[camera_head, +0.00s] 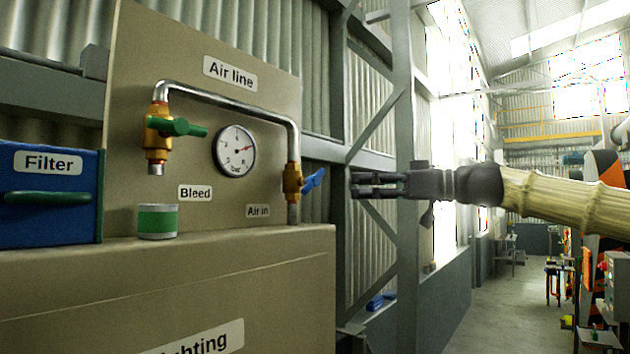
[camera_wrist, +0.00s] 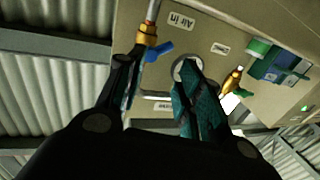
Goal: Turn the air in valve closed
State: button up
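The air in valve (camera_head: 292,178) is a brass body on the right leg of the pipe, above the "Air in" label (camera_head: 258,211). Its blue lever (camera_head: 314,180) sticks out to the right, tilted up, across the pipe's line. My gripper (camera_head: 353,184) is to the right of the lever, apart from it, with its fingers pointing left. In the wrist view the brass valve (camera_wrist: 147,35) and blue lever (camera_wrist: 158,50) show beyond the fingertips, the lever in line with the gap. My gripper (camera_wrist: 160,75) is open and empty there.
A pressure gauge (camera_head: 234,151) and a bleed valve with a green handle (camera_head: 176,127) are on the panel (camera_head: 262,90). A green can (camera_head: 158,221) stands on the ledge below. A blue filter box (camera_head: 50,205) is at left. A steel post (camera_head: 405,130) rises behind my gripper.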

jog(key=v, duration=1.2)
